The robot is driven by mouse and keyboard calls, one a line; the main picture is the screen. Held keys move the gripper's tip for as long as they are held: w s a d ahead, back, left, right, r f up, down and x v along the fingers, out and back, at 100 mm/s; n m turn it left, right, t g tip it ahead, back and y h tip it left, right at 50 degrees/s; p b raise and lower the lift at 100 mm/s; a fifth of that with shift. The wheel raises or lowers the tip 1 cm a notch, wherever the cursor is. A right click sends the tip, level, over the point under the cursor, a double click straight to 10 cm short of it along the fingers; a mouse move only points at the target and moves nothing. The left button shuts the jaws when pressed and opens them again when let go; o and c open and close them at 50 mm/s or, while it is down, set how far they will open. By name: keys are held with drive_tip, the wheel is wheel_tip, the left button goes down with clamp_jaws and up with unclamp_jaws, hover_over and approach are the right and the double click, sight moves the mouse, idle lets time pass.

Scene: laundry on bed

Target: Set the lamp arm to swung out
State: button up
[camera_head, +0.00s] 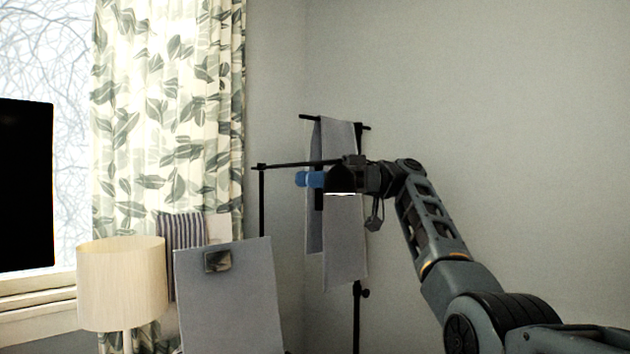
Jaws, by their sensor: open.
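A black floor lamp stands in the corner, with an upright pole (262,200) and a thin, nearly level lamp arm (300,163) reaching right from its top. A dark lamp head (342,184) with a bright white lower edge hangs at the arm's right end. A blue cylindrical piece (309,179) shows at the head's left side; I cannot tell how it is attached. My gripper (358,178) comes in from the right, open, right at the lamp head. Its fingertips blend with the dark head, so I cannot tell whether they touch it.
A black stand (357,320) with hanging grey cloths (345,240) is close behind my gripper. A grey panel (228,310) stands in front of the lamp pole.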

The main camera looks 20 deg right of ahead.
drive_tip(key=d+b, duration=0.1)
drive_tip(key=d, duration=0.6)
drive_tip(key=shift+d, duration=0.4)
